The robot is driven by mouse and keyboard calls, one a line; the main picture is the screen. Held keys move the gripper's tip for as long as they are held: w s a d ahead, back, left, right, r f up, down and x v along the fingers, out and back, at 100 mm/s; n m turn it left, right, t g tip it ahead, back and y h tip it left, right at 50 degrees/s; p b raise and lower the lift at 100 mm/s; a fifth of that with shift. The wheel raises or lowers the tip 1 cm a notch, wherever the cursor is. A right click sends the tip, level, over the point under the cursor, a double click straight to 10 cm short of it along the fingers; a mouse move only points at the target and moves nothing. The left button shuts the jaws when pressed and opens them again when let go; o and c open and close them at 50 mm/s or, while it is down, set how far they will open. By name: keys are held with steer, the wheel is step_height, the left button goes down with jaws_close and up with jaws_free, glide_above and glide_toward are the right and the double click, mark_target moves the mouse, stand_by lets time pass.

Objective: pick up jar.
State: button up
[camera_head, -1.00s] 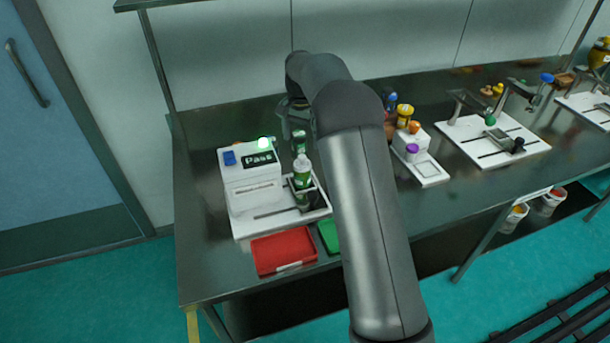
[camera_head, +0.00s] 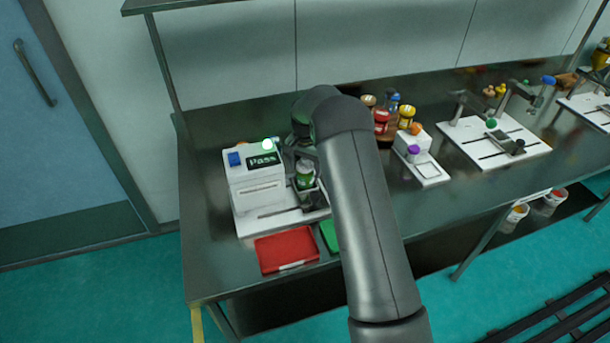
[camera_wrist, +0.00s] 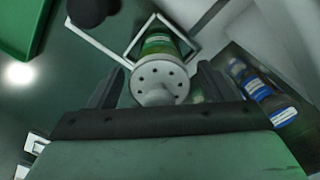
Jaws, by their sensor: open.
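The jar (camera_head: 305,174) is green with a white perforated lid. It stands on the vibrating sieve machine (camera_head: 256,181), a white unit with a lit "Pass" display. In the wrist view the jar (camera_wrist: 160,52) lies between the two dark fingers of my gripper (camera_wrist: 158,88), lid toward the camera. My gripper is open, with a finger on each side of the lid. A thin white square frame surrounds the jar. In the head view my gripper is partly hidden by my arm, close above and behind the jar.
A red tray (camera_head: 287,250) and a green tray (camera_head: 329,236) lie in front of the machine. A blue-banded container (camera_wrist: 260,92) is right of my gripper in the wrist view. Several bottles and a small white device (camera_head: 421,160) stand to the right on the bench.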

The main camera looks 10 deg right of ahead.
steer(key=c, duration=1.1)
steer(key=shift+r, duration=0.15)
steer(key=shift+c, duration=0.2)
